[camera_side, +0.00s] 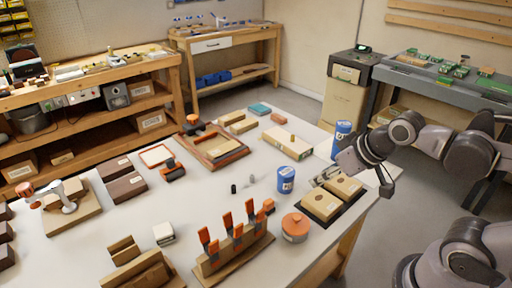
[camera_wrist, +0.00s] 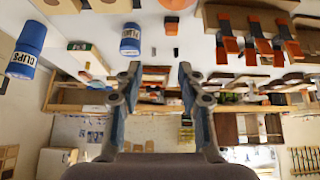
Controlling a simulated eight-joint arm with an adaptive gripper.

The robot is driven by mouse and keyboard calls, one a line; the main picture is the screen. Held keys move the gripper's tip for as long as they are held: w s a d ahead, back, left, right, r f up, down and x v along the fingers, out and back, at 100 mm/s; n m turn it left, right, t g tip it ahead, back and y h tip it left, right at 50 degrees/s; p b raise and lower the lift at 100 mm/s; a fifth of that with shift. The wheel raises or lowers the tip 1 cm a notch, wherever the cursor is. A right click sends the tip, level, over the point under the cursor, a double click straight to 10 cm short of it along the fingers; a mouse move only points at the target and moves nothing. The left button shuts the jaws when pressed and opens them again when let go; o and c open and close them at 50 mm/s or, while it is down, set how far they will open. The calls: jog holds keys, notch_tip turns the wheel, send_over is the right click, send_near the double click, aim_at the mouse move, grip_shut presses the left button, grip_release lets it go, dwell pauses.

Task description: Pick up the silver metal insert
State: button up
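A small silver piece (camera_side: 252,179), which looks like the metal insert, sits on the white bench top left of the blue can (camera_side: 286,180). A small black piece (camera_side: 234,188) stands beside it. In the wrist view, two tiny pieces lie beyond my fingertips, a pale one (camera_wrist: 154,50) and a dark one (camera_wrist: 176,52); they are too small to identify surely. My gripper (camera_side: 348,161) is above the right side of the bench, well apart from the silver piece. In the wrist view my gripper (camera_wrist: 159,70) has its two fingers spread with nothing between them.
A second blue can (camera_side: 342,135) stands near my gripper. Tan boxes in a black tray (camera_side: 324,221), an orange-lidded tin (camera_side: 295,226) and a wooden rack with orange-handled clamps (camera_side: 236,246) stand toward the front right. The bench around the silver piece is mostly clear.

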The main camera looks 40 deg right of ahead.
jog(key=shift+o, duration=0.6)
jog(key=m+g, duration=0.7)
jog(key=m, duration=1.2)
send_over(252, 175)
notch_tip(252, 175, down, 8)
jog(key=shift+f, duration=5.6)
grip_shut()
